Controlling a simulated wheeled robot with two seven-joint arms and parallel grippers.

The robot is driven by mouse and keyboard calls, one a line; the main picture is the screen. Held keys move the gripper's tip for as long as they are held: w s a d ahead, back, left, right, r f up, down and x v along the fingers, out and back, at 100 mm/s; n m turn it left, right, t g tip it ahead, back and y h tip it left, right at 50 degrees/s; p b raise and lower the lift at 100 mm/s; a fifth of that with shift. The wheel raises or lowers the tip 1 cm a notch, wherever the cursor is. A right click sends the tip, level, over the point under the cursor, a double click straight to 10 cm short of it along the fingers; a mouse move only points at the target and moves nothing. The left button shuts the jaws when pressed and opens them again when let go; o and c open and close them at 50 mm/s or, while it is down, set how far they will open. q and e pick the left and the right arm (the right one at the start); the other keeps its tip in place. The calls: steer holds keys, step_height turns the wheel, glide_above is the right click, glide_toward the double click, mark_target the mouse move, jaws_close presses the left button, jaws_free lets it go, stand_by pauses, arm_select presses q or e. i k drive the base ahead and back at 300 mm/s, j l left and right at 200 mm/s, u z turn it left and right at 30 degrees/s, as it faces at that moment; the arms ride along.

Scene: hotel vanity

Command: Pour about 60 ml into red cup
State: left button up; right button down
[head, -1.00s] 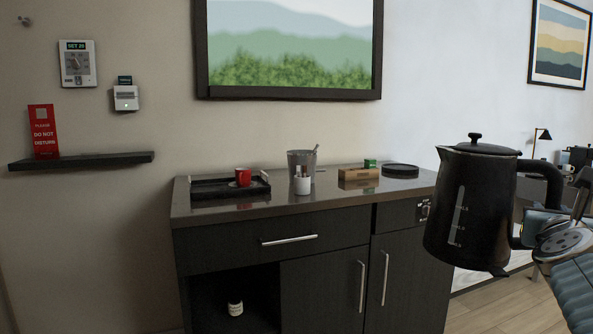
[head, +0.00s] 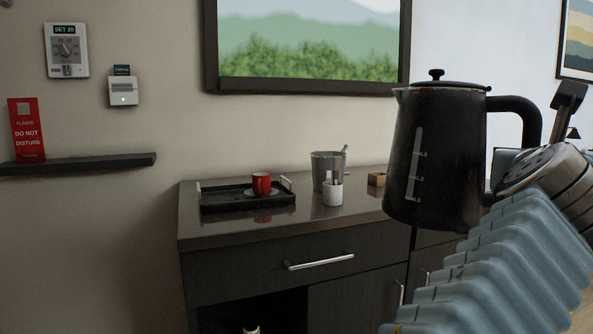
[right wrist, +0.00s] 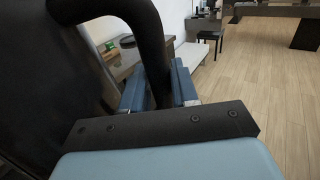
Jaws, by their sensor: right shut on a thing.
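A black kettle (head: 436,150) with a level window on its side hangs upright in the air at the right of the head view, held by my right gripper. In the right wrist view the gripper's blue fingers (right wrist: 158,88) are shut on the kettle's handle (right wrist: 150,45). The red cup (head: 261,183) stands on a saucer in the black tray (head: 222,207) on the vanity. The kettle is to the right of the cup and nearer to me, well apart from it. My left gripper is in neither view.
A grey bucket (head: 326,163) and a white holder (head: 333,193) with sticks stand right of the tray. A wooden box (head: 377,179) is partly hidden by the kettle. The vanity top (head: 210,233) is clear in front of the tray. A wall shelf (head: 90,163) is at left.

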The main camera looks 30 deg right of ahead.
mark_target(261, 180)
steer(key=i, duration=1.35)
